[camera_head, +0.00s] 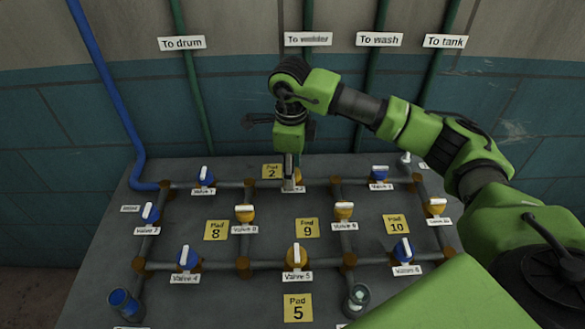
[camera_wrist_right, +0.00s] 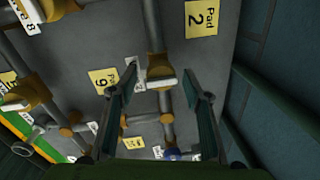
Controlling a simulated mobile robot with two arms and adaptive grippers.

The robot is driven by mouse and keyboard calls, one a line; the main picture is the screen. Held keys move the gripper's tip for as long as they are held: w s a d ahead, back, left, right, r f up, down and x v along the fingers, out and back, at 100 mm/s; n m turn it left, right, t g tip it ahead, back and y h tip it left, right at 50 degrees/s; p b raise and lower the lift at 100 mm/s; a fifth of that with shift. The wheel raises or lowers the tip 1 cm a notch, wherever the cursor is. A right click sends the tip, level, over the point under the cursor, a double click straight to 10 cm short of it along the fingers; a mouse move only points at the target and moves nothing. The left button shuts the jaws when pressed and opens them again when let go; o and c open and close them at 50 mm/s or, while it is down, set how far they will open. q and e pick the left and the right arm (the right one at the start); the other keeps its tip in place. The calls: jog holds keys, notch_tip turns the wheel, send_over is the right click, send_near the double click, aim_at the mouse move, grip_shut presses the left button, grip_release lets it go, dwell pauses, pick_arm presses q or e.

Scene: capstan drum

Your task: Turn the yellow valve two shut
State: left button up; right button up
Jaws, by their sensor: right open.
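A yellow valve with a white handle sits on the back pipe beside the Pad 2 plate, and I take it as valve two. In the head view my right gripper hides most of this valve (camera_head: 298,175) and its label. In the right wrist view the valve (camera_wrist_right: 159,72) shows clearly, and its white handle appears to lie across the pipe. My right gripper (camera_head: 289,187) points down at the valve. Its fingers (camera_wrist_right: 157,108) are apart in the wrist view, with the handle seen between them; contact cannot be told. My left gripper is out of view.
Blue valves (camera_head: 207,175) and yellow valves (camera_head: 244,213) stand on the surrounding pipes of the grey table (camera_head: 275,230). Green and blue pipes (camera_head: 105,85) run up the back wall.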

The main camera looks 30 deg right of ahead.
jog(key=shift+r, duration=0.1)
notch_tip(320, 180, up, 12)
jog(key=shift+s+a, duration=0.3)
jog(key=shift+s, duration=0.05)
dwell(0.4)
